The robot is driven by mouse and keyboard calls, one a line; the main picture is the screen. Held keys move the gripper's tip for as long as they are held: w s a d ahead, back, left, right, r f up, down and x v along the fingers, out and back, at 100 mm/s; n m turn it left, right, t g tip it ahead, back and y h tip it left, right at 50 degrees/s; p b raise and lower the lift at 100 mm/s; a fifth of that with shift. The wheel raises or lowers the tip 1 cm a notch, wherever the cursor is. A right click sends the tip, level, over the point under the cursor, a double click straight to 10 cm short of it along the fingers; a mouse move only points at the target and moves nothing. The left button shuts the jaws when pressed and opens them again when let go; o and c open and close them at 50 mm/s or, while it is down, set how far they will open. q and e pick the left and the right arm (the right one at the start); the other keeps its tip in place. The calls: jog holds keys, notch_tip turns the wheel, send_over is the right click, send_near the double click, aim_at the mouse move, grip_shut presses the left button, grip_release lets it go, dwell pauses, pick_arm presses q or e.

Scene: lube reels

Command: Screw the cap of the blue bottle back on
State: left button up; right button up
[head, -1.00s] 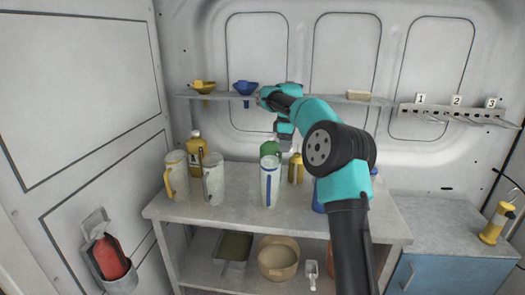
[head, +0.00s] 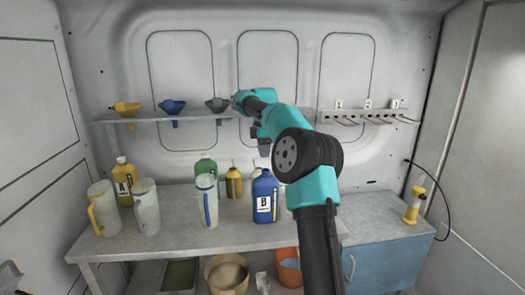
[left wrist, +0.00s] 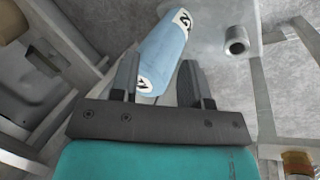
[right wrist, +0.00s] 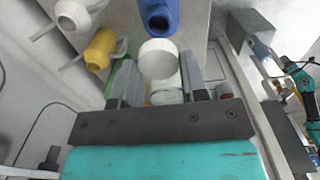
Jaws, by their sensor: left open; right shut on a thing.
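The blue bottle (head: 265,197), marked B, stands upright on the worktop in the head view. Its open neck (right wrist: 158,22) shows in the right wrist view, just beyond my right gripper. My right gripper (right wrist: 158,66) is shut on a round white cap (right wrist: 158,58), held between the fingertips and apart from the neck. In the head view this gripper (head: 264,148) hangs above the blue bottle, and the cap cannot be made out there. My left gripper (left wrist: 157,82) is open, with a pale blue labelled thing (left wrist: 167,45) beyond its fingers; I cannot tell what that is.
Bottle A (head: 124,182) is farther left. A shelf (head: 145,119) holds several funnels behind. The worktop (head: 180,242) is clear in front.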

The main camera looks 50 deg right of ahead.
jog(key=shift+f, duration=0.2)
jog(key=shift+f, duration=2.7)
jog(key=shift+f, duration=0.6)
dwell(0.4)
jog(key=m, duration=0.5)
jog(key=shift+w+d, duration=0.1)
jog(key=shift+d, duration=0.05)
jog(key=shift+m, duration=0.3)
jog(key=shift+m, duration=0.4)
jog(key=m, duration=0.4)
jog(key=shift+d, duration=0.15)
